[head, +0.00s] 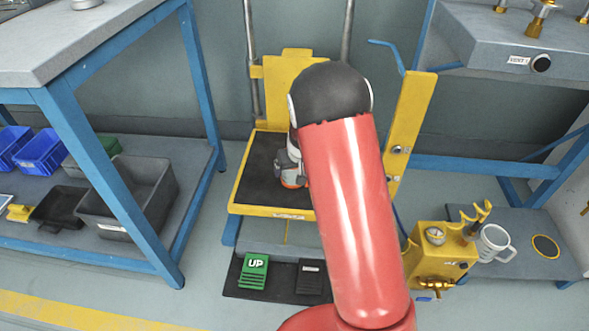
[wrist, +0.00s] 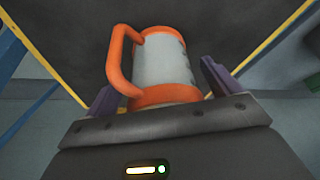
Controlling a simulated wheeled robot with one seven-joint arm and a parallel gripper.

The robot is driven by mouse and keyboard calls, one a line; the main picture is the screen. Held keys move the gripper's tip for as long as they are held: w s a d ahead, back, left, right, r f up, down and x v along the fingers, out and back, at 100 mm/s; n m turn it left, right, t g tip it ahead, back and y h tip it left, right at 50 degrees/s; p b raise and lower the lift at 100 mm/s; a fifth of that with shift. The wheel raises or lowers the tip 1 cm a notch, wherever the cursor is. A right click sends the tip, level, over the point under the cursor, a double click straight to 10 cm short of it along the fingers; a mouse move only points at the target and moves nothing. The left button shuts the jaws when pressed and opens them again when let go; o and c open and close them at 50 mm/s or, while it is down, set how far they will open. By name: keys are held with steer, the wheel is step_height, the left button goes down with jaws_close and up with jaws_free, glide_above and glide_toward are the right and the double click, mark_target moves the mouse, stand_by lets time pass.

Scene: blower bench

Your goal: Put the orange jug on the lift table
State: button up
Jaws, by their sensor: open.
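The orange jug (wrist: 163,62) has a pale grey body, orange rims and an orange handle on its left side in the wrist view. It is over the dark top of the yellow-edged lift table (head: 254,175); in the head view only a bit of orange (head: 291,183) shows past my arm. My gripper (wrist: 158,78) is open, with one purple finger on each side of the jug. The fingers look apart from it. The jug's near end is partly hidden by my gripper body, and I cannot tell whether its base touches the table top.
A green UP pedal (head: 253,271) and a dark pedal (head: 311,278) sit before the lift table. A yellow gauge box (head: 440,258) and a white mug (head: 493,243) are at right. A blue-framed bench (head: 110,180) with bins stands left.

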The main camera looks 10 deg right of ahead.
steer(key=s+a+f+p+v, duration=0.1)
steer(key=s+p+v, duration=0.15)
steer(key=v, duration=1.95)
steer(key=s+r, duration=0.4)
steer(key=s, duration=0.8)
steer(key=s+r+t, duration=0.1)
steer(key=s+r, duration=0.2)
steer(key=s, duration=0.9)
steer(key=shift+d+r+m+b, duration=0.35)
steer(key=shift+d+r+m, duration=0.05)
steer(key=shift+d, duration=0.1)
step_height(320, 180, up, 8)
steer(key=p, duration=0.8)
